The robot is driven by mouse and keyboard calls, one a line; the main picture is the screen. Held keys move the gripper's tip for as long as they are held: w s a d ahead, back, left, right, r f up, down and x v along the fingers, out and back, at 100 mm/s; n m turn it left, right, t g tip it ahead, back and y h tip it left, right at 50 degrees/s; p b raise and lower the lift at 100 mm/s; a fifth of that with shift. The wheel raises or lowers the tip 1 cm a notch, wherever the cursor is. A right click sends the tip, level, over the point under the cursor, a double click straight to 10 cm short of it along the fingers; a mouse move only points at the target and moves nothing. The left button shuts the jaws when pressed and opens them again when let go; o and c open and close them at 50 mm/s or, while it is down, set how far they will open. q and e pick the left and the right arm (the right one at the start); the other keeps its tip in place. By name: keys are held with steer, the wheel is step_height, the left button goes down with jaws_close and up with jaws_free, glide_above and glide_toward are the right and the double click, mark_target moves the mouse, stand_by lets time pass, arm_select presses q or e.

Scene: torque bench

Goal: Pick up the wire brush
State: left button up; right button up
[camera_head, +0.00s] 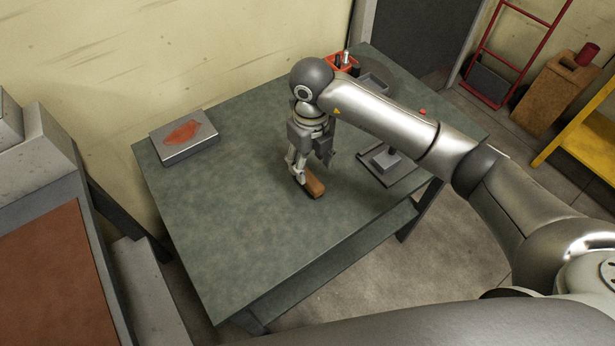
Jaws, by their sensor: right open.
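The wire brush (314,188) appears as a brown wooden block-like piece lying on the green-grey bench top (240,230), near the middle. My right gripper (311,172) points down over the brush with its fingers open. One finger is at the brush's left side and the other is behind it, to the right. The far part of the brush is hidden by the gripper, and its bristles cannot be made out. I cannot tell whether a finger touches it. My left gripper is not in view.
A grey box with an orange-red patch (185,136) sits at the bench's far left. A red caddy (343,63) and a grey tray (375,83) are at the back. A grey device on a plate (388,163) is right of the gripper. The front left of the bench is clear.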

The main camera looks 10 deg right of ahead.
mark_target(308, 176)
steer(key=f, duration=0.2)
steer(key=f+p, duration=0.1)
steer(key=shift+s+a+f, duration=0.2)
steer(key=shift+a+f, duration=0.15)
steer(key=shift+a, duration=0.05)
steer(key=shift+f, duration=0.65)
steer(key=c, duration=1.1)
